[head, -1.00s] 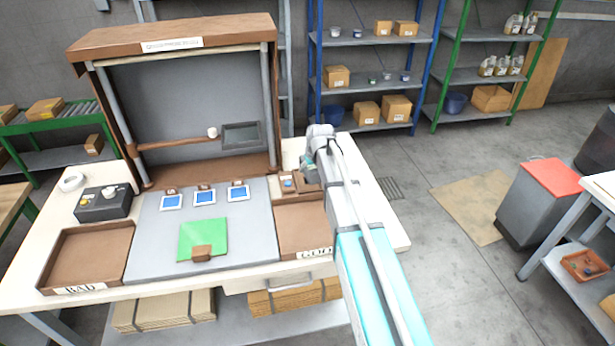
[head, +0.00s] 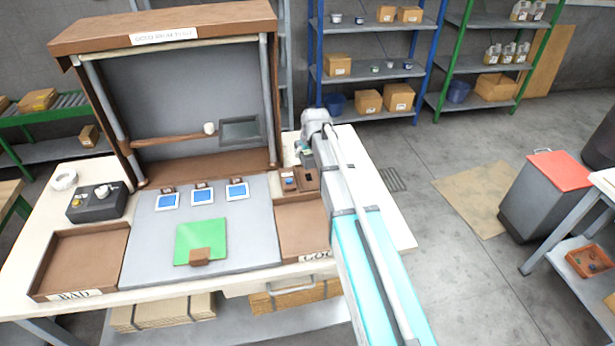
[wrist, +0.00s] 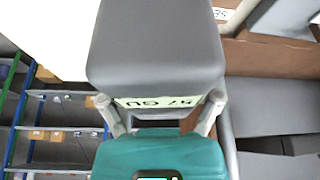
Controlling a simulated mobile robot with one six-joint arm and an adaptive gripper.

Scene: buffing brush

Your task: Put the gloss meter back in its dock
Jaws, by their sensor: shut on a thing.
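The gloss meter (wrist: 155,45) is a dark grey block with a pale display strip reading "57 GU", upside down in the wrist view. My gripper (wrist: 163,103) is shut on it, one grey finger on each side of the strip. In the head view, my gripper (head: 304,152) is above the back right of the bench, and I cannot make out the meter there. A brown block with a dark slot (head: 310,178), which looks like the dock, stands just in front of my gripper. The slot looks empty.
Beside the slot is a small brown block with a blue button (head: 289,183). The GOOD tray (head: 302,225) is in front, the BAD tray (head: 80,260) at the left. A green panel (head: 201,240) lies on the grey mat (head: 145,245). The booth post (head: 271,105) stands left of my gripper.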

